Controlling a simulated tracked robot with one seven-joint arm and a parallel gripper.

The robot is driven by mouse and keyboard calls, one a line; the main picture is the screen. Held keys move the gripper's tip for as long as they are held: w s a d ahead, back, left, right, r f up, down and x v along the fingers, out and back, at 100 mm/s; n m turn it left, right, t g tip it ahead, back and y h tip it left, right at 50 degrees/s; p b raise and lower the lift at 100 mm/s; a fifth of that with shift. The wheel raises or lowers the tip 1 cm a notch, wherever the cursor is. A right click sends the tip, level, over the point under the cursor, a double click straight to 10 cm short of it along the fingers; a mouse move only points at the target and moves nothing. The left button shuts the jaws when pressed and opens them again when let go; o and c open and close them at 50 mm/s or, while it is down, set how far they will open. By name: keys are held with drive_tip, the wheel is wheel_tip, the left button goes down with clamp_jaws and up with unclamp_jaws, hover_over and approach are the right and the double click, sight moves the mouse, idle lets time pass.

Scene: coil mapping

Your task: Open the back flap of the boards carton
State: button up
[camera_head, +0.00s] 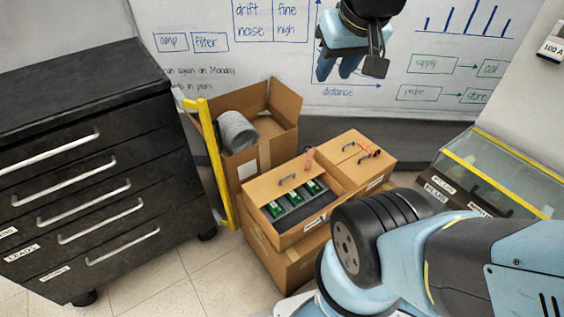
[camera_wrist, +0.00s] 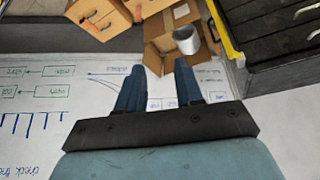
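The boards carton (camera_head: 272,226) is a brown box in the middle of the head view, resting on a lower box. Green circuit boards (camera_head: 296,206) show in dark slots in its front half. Its back flap (camera_head: 284,179) lies flat over the back half, with a dark handle (camera_head: 287,177) on it. My gripper (camera_head: 350,62) is high up in front of the whiteboard, well above and behind the carton. In the wrist view its fingers (camera_wrist: 158,88) are apart with nothing between them. Part of the carton shows at the wrist view's top edge (camera_wrist: 147,6).
A carton with two closed, handled flaps (camera_head: 345,146) adjoins on the right. Behind left, an open carton (camera_head: 275,120) holds a grey coil (camera_head: 236,131) beside a yellow post (camera_head: 214,160). A black drawer cabinet (camera_head: 90,160) stands left; a clear-lidded case (camera_head: 500,175) stands right.

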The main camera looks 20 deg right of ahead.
drive_tip(key=w+d+f, duration=0.1)
drive_tip(key=w+d, duration=0.1)
drive_tip(key=w, duration=0.1)
drive_tip(key=m+g, duration=0.4)
drive_tip(key=m, duration=1)
hover_over(289, 180)
drive_tip(key=shift+y, duration=0.3)
drive_tip(key=f, duration=3.7)
drive_tip(key=s+f, duration=0.1)
drive_tip(key=f, duration=1.8)
drive_tip(key=shift+d+f, duration=0.2)
drive_tip(key=shift+f, duration=0.1)
drive_tip(key=shift+c, duration=0.2)
drive_tip(key=c, duration=0.6)
clamp_jaws()
